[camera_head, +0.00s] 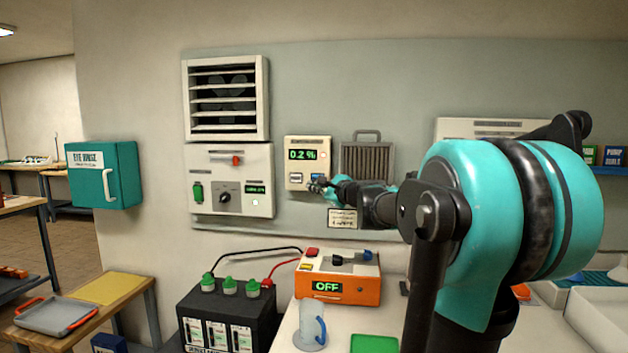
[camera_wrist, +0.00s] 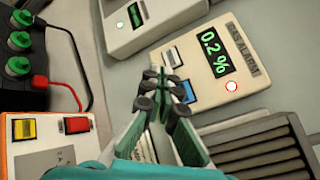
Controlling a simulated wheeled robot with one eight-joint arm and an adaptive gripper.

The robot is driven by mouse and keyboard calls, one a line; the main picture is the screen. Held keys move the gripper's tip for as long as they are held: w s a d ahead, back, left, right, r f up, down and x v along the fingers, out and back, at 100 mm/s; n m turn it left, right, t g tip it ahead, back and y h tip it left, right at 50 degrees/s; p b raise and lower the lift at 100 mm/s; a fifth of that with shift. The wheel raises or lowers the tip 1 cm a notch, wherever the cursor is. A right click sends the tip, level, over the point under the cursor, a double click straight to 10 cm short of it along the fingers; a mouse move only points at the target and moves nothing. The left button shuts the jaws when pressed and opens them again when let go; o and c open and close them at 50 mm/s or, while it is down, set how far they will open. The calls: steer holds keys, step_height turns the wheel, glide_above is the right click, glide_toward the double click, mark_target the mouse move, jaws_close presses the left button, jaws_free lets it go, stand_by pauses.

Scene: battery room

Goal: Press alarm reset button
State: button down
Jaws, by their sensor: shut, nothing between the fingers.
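The gas alarm panel (camera_head: 308,148) is a cream box on the wall with a green "0.2 %" display. It also shows in the wrist view (camera_wrist: 215,65), tilted. Below the display in the wrist view are a pale grey button (camera_wrist: 173,57) and a blue button (camera_wrist: 188,92); their labels cannot be read. My gripper (camera_head: 318,185) is shut and empty, at the panel's lower edge. In the wrist view its fingertips (camera_wrist: 166,84) overlap the area just beside the blue button. Whether they touch the panel cannot be told.
A control box (camera_head: 231,205) with a knob is mounted left of the panel, under a louvred vent (camera_head: 226,98). A ribbed grille (camera_head: 367,160) is close on the right. Below stand an orange "OFF" unit (camera_head: 338,281) and a black battery (camera_head: 228,312) with cables.

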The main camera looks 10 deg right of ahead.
mark_target(315, 177)
steer(key=w+d, duration=0.2)
steer(key=w, duration=0.6)
steer(key=shift+w+d, duration=0.2)
steer(key=shift+d, duration=0.15)
stand_by(1.4)
steer(key=shift+w+d, duration=0.1)
steer(key=shift+w, duration=0.3)
steer(key=shift+w, duration=0.15)
stand_by(0.4)
steer(key=shift+w+d+r, duration=0.25)
steer(key=shift+w+d, duration=0.05)
steer(key=shift+w, duration=0.1)
stand_by(0.9)
steer(key=shift+s+a+f, duration=0.15)
steer(key=shift+s+f, duration=0.15)
steer(key=shift+s, duration=0.2)
steer(key=shift+s+a, duration=0.3)
steer(key=shift+s, duration=0.5)
steer(key=shift+s+a, duration=0.25)
steer(key=shift+s, duration=0.6)
steer(key=shift+s+a, duration=0.3)
steer(key=shift+s, duration=0.5)
